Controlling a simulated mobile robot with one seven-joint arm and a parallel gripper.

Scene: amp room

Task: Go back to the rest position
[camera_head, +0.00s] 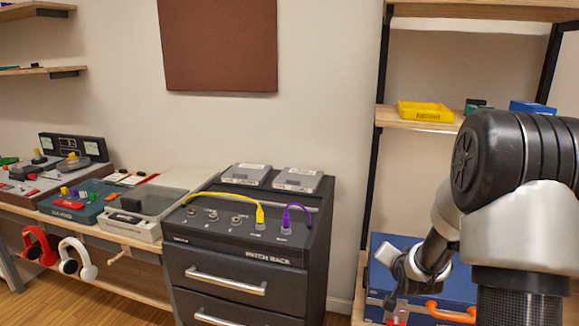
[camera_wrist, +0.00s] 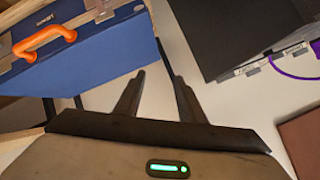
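My gripper (camera_wrist: 159,76) shows in the wrist view with its two dark fingers apart and nothing between them. In the head view my arm reaches down at the right, with its end in front of the blue case (camera_head: 460,285); the fingertips are not clear there. The wrist view shows the blue case (camera_wrist: 85,72) with its orange handle (camera_wrist: 44,41) at the upper left, apart from the fingers. The dark patch rack (camera_wrist: 215,30) is at the upper right.
The patch rack (camera_head: 235,250) has yellow (camera_head: 235,197) and purple (camera_head: 297,208) cables on top. Shelves at the right hold a yellow tray (camera_head: 425,112). A bench at the left carries devices, with red (camera_head: 38,246) and white (camera_head: 77,258) headphones hanging below. Bare wall lies between rack and shelves.

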